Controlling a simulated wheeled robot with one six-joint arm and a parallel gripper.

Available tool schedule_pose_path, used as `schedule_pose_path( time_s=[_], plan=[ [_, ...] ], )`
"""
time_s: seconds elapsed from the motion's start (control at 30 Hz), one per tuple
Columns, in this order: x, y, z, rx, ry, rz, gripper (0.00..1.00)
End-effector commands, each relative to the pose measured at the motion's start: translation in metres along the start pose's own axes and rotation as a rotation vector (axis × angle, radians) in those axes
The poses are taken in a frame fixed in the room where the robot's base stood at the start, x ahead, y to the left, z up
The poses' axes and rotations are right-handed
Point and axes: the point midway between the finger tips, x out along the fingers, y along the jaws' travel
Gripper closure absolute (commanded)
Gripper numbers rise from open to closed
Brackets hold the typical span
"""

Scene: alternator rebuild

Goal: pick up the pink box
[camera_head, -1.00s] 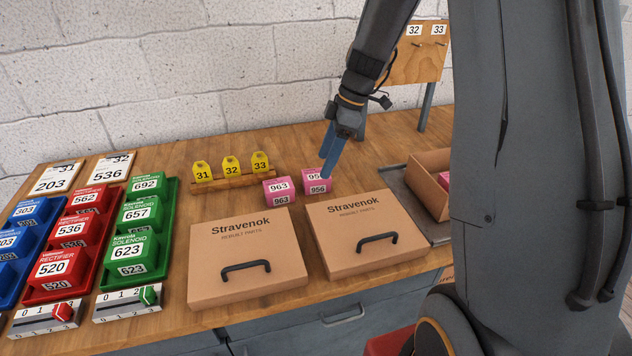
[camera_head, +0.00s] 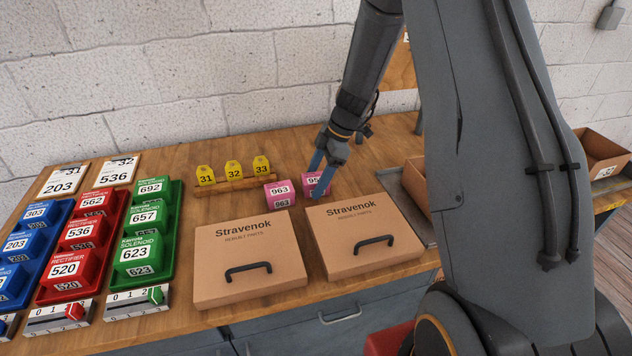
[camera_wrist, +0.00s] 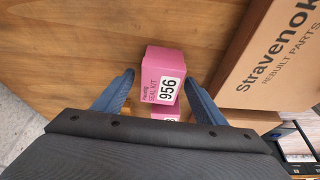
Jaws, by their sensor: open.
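Two pink boxes stand side by side on the workbench in the head view. The left pink box (camera_head: 280,194) is labelled 963 and stands clear of my gripper. The right pink box (camera_head: 311,181) is partly hidden behind my gripper (camera_head: 318,178). In the wrist view this pink box (camera_wrist: 158,72) reads 956 and SEAL KIT. My gripper (camera_wrist: 160,100) is open there, with one blue finger to the left of the box's near end and one to the right. Gaps show between the fingers and the box, and nothing is held.
Two brown Stravenok cartons (camera_head: 249,280) (camera_head: 400,250) with black handles lie in front of the boxes. A wooden rack (camera_head: 235,186) with yellow tags stands behind left. Blue, red and green (camera_head: 140,245) bins fill the left. An open carton (camera_head: 416,184) is at right.

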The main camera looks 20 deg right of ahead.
Motion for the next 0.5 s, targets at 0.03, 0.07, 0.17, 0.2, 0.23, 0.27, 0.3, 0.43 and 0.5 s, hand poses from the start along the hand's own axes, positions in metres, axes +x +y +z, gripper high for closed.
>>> schedule_pose_path(
  time_s=[0.03, 0.07, 0.17, 0.2, 0.23, 0.27, 0.3, 0.43, 0.5],
  plan=[
    [0.0015, -0.0001, -0.0001, 0.000, 0.000, 0.000, 0.35],
    [0.0024, -0.0001, 0.0000, 0.000, 0.000, 0.000, 0.35],
    [0.0033, 0.0000, 0.0002, 0.000, 0.000, 0.000, 0.35],
    [0.0032, 0.0001, 0.0002, 0.000, 0.000, 0.000, 0.35],
    [0.0032, 0.0000, 0.0002, 0.000, 0.000, 0.000, 0.35],
    [0.0032, 0.0000, 0.0002, 0.000, 0.000, 0.000, 0.35],
    [0.0032, 0.0000, 0.0002, 0.000, 0.000, 0.000, 0.40],
    [0.0031, 0.0000, 0.0001, 0.000, 0.000, 0.000, 0.62],
    [0.0031, -0.0001, 0.0001, 0.000, 0.000, 0.000, 0.74]
  ],
)
